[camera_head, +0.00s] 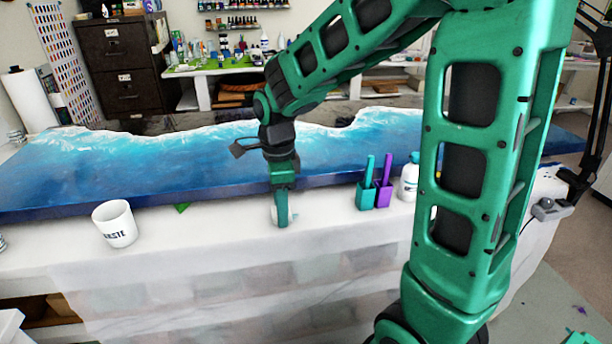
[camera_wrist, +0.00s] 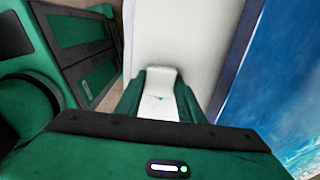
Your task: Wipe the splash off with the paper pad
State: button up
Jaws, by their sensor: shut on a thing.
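My gripper (camera_head: 281,218) points down at the white-covered strip in front of the blue slab. In the wrist view its two green fingers (camera_wrist: 160,100) are shut on a white paper pad (camera_wrist: 161,76). A little of the pad (camera_head: 292,216) shows beside the fingers in the head view. A small teal mark (camera_wrist: 160,98) shows in the white area between the fingers; I cannot tell whether it is on the pad or beyond it.
The blue wave-patterned slab (camera_head: 110,172) lies just behind. A white waste cup (camera_head: 115,223) stands to the left, with a small green patch (camera_head: 182,207) between. Teal (camera_head: 366,192) and purple (camera_head: 384,192) holders and a white bottle (camera_head: 408,182) stand to the right.

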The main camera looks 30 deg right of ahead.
aim_at(309, 215)
jog(key=shift+w+a+r, duration=0.1)
jog(key=shift+a, duration=0.4)
jog(key=shift+w+a+r, duration=0.15)
jog(key=shift+a, duration=0.3)
jog(key=shift+w+a+f, duration=0.1)
jog(key=shift+a+f, duration=0.1)
jog(key=shift+a, duration=0.05)
jog(key=shift+d, duration=0.2)
jog(key=shift+d+f, duration=0.1)
jog(key=shift+d, duration=0.25)
jog(key=shift+d+r, duration=0.15)
jog(key=shift+r, duration=0.05)
jog(key=shift+s+d+f, duration=0.15)
jog(key=shift+s+d, duration=0.1)
jog(key=shift+s, duration=0.05)
jog(key=shift+s+d, duration=0.25)
jog(key=shift+d, duration=0.55)
jog(key=shift+s+d, duration=0.25)
jog(key=shift+d, duration=0.55)
jog(key=shift+s+d, duration=0.25)
jog(key=shift+d, duration=0.55)
jog(key=shift+s+d+f, duration=0.1)
jog(key=shift+s+d, duration=0.1)
jog(key=shift+d, duration=0.35)
jog(key=shift+s+d, duration=0.2)
jog(key=shift+d, duration=0.35)
notch_tip(309, 215, up, 8)
